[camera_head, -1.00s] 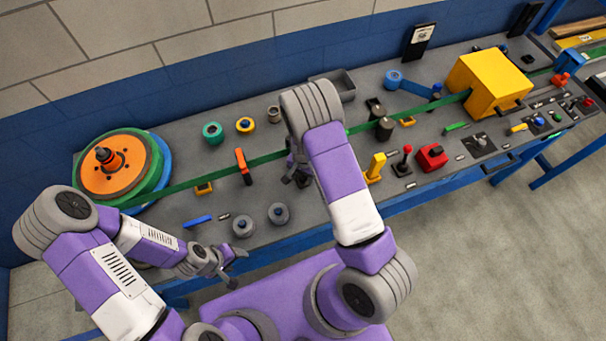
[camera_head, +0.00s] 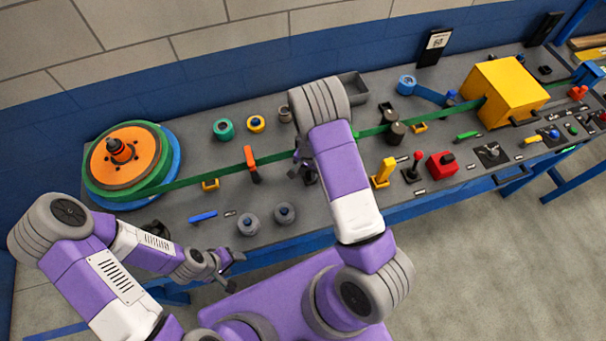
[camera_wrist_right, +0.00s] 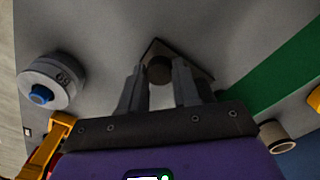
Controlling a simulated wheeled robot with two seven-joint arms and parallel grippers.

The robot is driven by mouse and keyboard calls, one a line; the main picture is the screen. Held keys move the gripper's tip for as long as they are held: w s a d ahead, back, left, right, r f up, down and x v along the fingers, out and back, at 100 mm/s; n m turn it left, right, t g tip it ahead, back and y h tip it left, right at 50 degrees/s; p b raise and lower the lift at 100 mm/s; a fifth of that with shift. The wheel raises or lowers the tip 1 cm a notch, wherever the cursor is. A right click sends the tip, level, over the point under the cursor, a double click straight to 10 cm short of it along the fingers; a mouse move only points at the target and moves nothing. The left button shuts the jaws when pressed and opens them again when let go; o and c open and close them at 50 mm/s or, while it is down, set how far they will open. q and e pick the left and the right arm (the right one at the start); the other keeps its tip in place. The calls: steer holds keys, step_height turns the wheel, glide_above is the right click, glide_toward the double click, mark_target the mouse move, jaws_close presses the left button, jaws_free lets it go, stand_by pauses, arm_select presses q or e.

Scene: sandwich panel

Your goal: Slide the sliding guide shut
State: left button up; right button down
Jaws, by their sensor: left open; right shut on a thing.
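My right gripper (camera_head: 303,168) is over the bench beside the green belt, partly hidden by its own arm in the head view. In the right wrist view its fingers (camera_wrist_right: 159,75) are on either side of a dark round knob (camera_wrist_right: 160,70) on a dark, angular plate (camera_wrist_right: 154,51). The gripper is shut on this knob, which looks like the sliding guide's. The guide is mostly hidden in the head view. My left gripper (camera_head: 232,270) is open and empty in front of the bench's front edge, away from the guide.
The green belt (camera_head: 210,180) runs from the orange-and-green reel (camera_head: 140,165) to the yellow box (camera_head: 515,95). An orange clamp (camera_head: 251,160) stands at the belt. Grey weights (camera_head: 248,226) lie near the front edge; a yellow block (camera_head: 384,172) and red box (camera_head: 441,165) stand to the right.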

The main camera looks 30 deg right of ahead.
mark_target(309, 172)
steer(key=shift+w+r, duration=0.1)
steer(key=shift+w, duration=0.2)
steer(key=c, duration=0.8)
jaws_free()
step_height(309, 172, up, 8)
steer(key=shift+f, duration=0.25)
